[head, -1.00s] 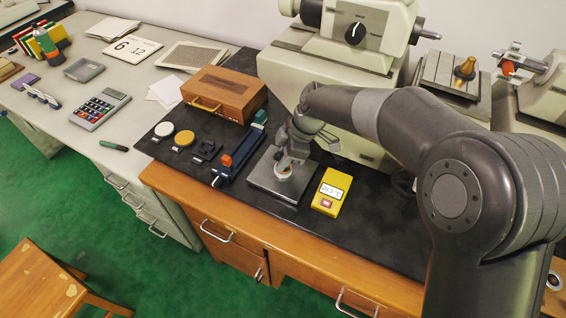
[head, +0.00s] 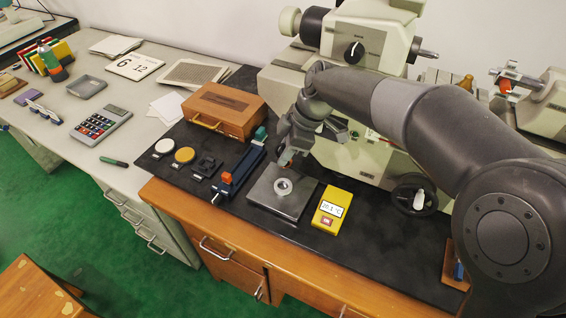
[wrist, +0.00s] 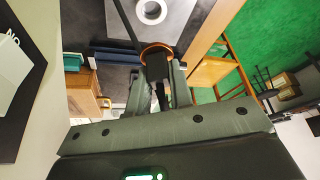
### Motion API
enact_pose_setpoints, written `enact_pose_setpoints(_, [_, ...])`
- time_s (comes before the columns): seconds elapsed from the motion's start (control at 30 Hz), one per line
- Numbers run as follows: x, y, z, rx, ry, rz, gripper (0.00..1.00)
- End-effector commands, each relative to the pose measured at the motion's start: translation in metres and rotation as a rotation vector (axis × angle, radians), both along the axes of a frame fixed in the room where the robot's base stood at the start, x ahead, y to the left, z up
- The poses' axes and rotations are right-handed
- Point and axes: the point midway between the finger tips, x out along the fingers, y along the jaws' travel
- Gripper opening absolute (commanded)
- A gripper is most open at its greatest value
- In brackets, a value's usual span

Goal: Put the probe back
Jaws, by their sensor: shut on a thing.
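My gripper (head: 287,158) is shut on a small dark piece with an orange-brown rim, which I take to be the probe (wrist: 157,52). In the head view my fingers mostly hide it. It is held above the back of a steel plate (head: 264,200), clear of the ring. A pale metal ring (head: 283,187) lies flat on the plate; it also shows in the wrist view (wrist: 151,11). A yellow meter (head: 327,221) with a lit temperature display lies right of the plate.
A blue device with orange and teal blocks (head: 240,172) stands left of the plate. A wooden box (head: 224,108) is behind it. A large cream machine (head: 368,160) stands close behind my gripper. Small round pieces (head: 184,155) lie left on the black mat.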

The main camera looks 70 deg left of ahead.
Motion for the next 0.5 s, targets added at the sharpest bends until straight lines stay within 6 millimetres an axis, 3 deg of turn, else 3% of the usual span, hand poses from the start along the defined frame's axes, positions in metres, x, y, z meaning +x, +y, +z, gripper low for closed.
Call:
enact_pose_setpoints(0.3, [0.079, -0.047, 0.002, 0.0, -0.003, -0.311, 0.0])
enact_pose_setpoints(0.5, [0.112, -0.075, -0.003, 0.0, -0.002, -0.469, 0.0])
